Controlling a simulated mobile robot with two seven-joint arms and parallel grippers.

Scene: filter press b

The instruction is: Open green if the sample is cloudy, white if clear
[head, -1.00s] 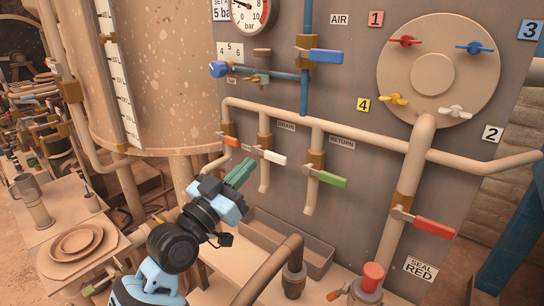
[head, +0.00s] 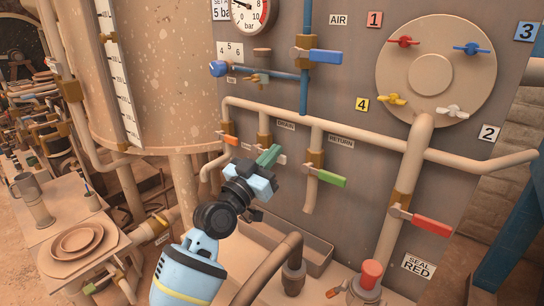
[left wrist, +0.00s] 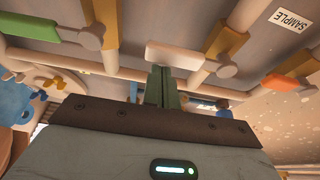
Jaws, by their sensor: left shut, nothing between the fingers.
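The green-handled valve (head: 330,179) hangs under the RETURN label in the head view, and its handle shows at upper left in the left wrist view (left wrist: 28,27). The white-handled valve is under the DRAIN label; its handle shows plainly in the left wrist view (left wrist: 172,54) and is mostly covered by my gripper in the head view. My left gripper (head: 268,156) is shut and empty, its green fingertips (left wrist: 164,85) close to the white handle. I cannot tell whether they touch. I cannot make out the sample's cloudiness. My right gripper is out of view.
An orange handle (head: 230,139) sits left of the white one, near a SAMPLE label (left wrist: 290,20). A red handle (head: 425,226) is on the thick pipe at right. A trough (head: 312,254) and a bent pipe lie below. A table with plates (head: 77,238) stands at left.

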